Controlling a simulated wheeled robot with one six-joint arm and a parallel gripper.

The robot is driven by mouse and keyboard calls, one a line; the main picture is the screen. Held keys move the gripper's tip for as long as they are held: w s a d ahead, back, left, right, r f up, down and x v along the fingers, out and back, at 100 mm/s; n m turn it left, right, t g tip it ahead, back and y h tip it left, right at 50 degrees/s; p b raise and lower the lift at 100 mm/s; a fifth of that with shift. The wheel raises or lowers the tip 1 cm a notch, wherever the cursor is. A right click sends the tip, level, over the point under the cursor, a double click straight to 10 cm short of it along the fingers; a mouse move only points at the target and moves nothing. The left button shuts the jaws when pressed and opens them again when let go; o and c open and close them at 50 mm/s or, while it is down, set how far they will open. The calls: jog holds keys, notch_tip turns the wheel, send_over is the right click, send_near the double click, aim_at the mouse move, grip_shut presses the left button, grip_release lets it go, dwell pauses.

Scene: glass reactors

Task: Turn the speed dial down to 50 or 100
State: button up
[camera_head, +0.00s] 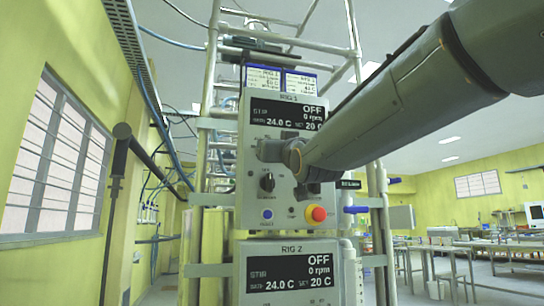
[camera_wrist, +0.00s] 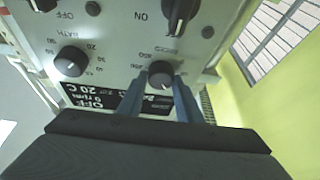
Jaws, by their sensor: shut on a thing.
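The speed dial (camera_wrist: 161,73) is a round black knob with a white pointer mark, on the grey RIG 1 panel (camera_head: 250,205). In the wrist view, the panel appears upside down. The two blue fingers of my gripper (camera_wrist: 160,85) stand one on each side of the dial, shut on it. In the head view, my gripper (camera_head: 270,150) is at the panel just below the display, and my arm hides the dial. The RIG 1 display (camera_head: 287,115) reads OFF, 0 rpm, 24.0 C and set 20 C. The dial's exact setting is too small to read.
The bath dial (camera_wrist: 70,62) sits beside the speed dial. A black ON/OFF switch knob (camera_head: 267,182) and a red stop button (camera_head: 318,214) are lower on the panel. The RIG 2 panel (camera_head: 290,246) is directly below. Metal frame tubes surround the panels.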

jog(key=shift+n+g+y+b, duration=0.35)
jog(key=shift+n+y, duration=0.15)
jog(key=shift+n, duration=0.4)
jog(key=shift+r+n, duration=0.1)
jog(key=shift+n, duration=0.2)
jog(key=o, duration=1)
jog(key=shift+o, duration=0.2)
jog(key=p+v, duration=0.2)
jog(key=v, duration=0.5)
jog(key=shift+s+d+f, duration=0.2)
jog(key=shift+s, duration=0.1)
